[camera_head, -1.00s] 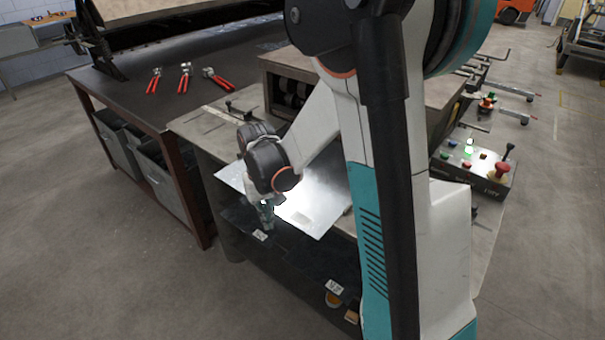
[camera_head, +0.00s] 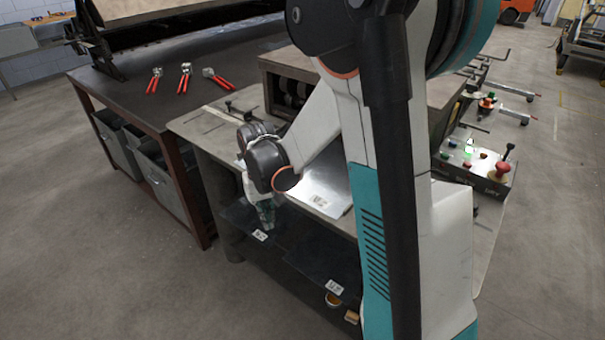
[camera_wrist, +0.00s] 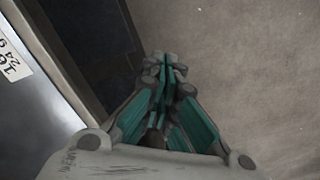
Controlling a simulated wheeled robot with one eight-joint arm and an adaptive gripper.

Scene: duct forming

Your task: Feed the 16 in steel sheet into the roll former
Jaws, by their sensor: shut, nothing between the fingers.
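The shiny steel sheet (camera_head: 325,180) lies flat on the bench top beside the roll former (camera_head: 290,92), partly hidden behind my arm. Its white label shows near its front edge. In the wrist view the sheet (camera_wrist: 25,125) is at the left, with a label reading 16 and 24 g. My gripper (camera_head: 267,226) is shut and empty, pointing down just off the sheet's front edge. In the wrist view the fingertips (camera_wrist: 168,66) are together over the floor, apart from the sheet. Whether the sheet's far edge touches the rolls is hidden.
A lower shelf holds dark sheets (camera_head: 325,262) with white labels. A control box (camera_head: 475,165) with coloured buttons stands at the right. Red-handled tools (camera_head: 185,77) lie on the dark workbench (camera_head: 120,97) at the left. The floor in front is clear.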

